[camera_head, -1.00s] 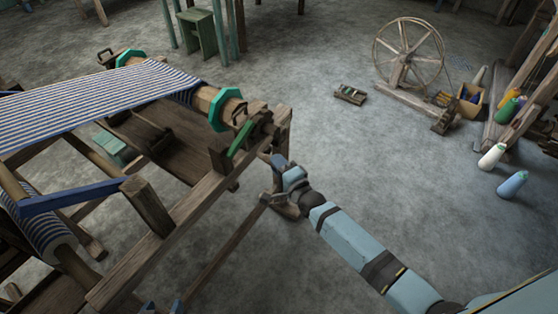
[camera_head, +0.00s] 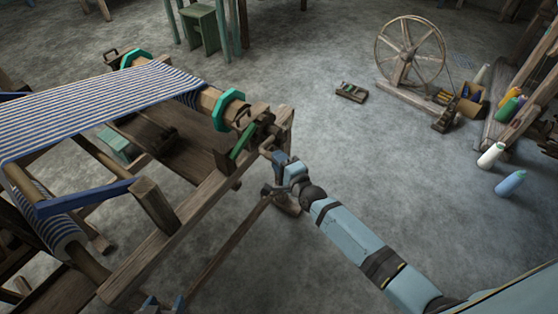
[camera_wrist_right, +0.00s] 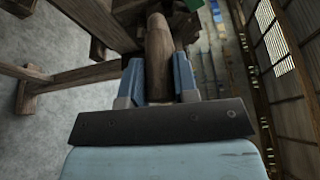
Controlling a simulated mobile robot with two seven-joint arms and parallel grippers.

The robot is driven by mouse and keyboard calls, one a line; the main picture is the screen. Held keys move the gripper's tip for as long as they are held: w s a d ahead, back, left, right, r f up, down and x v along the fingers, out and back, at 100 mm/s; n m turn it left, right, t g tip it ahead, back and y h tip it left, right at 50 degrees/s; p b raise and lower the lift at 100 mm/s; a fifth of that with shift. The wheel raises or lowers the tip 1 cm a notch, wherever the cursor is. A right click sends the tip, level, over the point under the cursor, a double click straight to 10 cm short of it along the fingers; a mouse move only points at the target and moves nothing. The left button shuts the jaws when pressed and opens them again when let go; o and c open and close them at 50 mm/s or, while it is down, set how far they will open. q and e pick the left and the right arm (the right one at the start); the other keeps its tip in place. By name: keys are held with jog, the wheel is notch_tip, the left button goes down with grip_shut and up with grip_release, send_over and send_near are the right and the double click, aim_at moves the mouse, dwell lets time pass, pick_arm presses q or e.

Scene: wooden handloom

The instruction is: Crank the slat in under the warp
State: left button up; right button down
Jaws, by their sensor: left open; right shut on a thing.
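The warp (camera_head: 90,105), a blue-and-white striped sheet, runs over the loom to the far beam (camera_head: 212,97) with green end flanges. My right gripper (camera_head: 272,155) is at the near end of this beam, beside the crank fittings. In the right wrist view, its blue fingers (camera_wrist_right: 158,82) are shut on a round wooden crank handle (camera_wrist_right: 158,50), one on each side. In the head view the handle is mostly hidden by the gripper. My left gripper (camera_head: 164,303) is open at the bottom edge, with only its blue fingertips showing. I cannot make out the slat.
A green lever (camera_head: 242,141) sits beside the beam end. The loom's side rail (camera_head: 190,220) and a wooden post (camera_head: 154,205) stand between my grippers. A spinning wheel (camera_head: 410,52) and thread cones (camera_head: 510,183) are on the floor at right. The floor right of the loom is open.

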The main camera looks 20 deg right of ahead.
pick_arm(q)
jog(key=shift+r, duration=0.2)
pick_arm(e)
jog(key=shift+w+d+r, duration=0.15)
jog(key=shift+w+r, duration=0.05)
jog(key=shift+r, duration=0.2)
jog(key=c, duration=0.9)
grip_release()
pick_arm(q)
jog(key=shift+w+d+r, duration=0.1)
pick_arm(e)
jog(key=shift+f, duration=0.15)
jog(key=shift+s, duration=0.1)
jog(key=shift+s, duration=0.5)
jog(key=shift+v, duration=6.4)
